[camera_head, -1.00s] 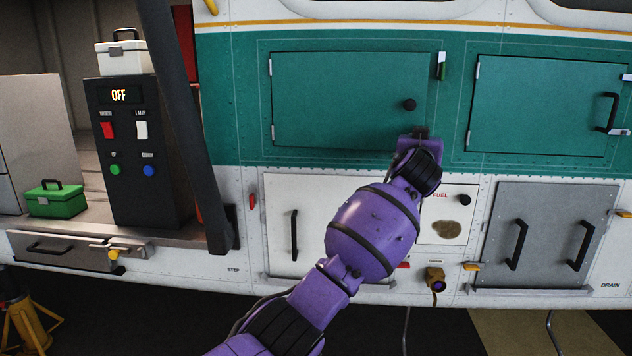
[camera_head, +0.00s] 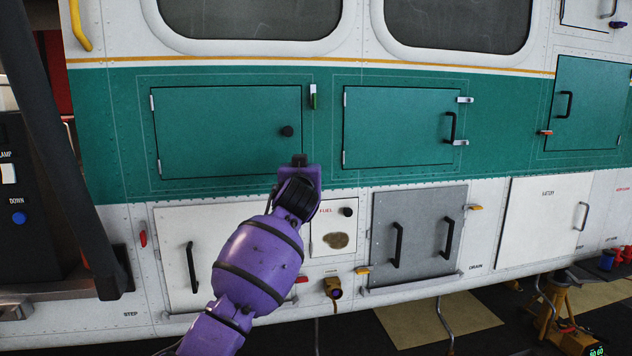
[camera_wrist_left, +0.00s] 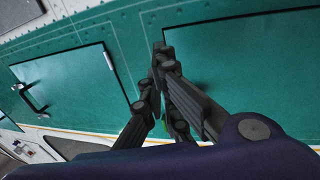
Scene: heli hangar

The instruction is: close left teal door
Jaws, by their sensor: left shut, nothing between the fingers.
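The left teal door (camera_head: 225,130) is a flat panel with hinges along its left edge and a round black knob (camera_head: 287,131) near its right edge. It looks flush, or nearly so, with the teal wall. A small white and green latch (camera_head: 313,97) stands upright just right of its top corner. My left gripper (camera_head: 299,160) is at the door's lower right corner, below the knob, with fingers together and empty. In the left wrist view the gripper (camera_wrist_left: 160,75) is before the teal wall; I cannot tell whether it touches. My right gripper is not in view.
A second teal door (camera_head: 395,125) with a bar handle is to the right. Below are a white panel (camera_head: 175,250), the fuel panel (camera_head: 325,245) and a grey double-handled panel (camera_head: 415,265). A dark post (camera_head: 55,150) stands at left. A yellow stand (camera_head: 560,315) is at lower right.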

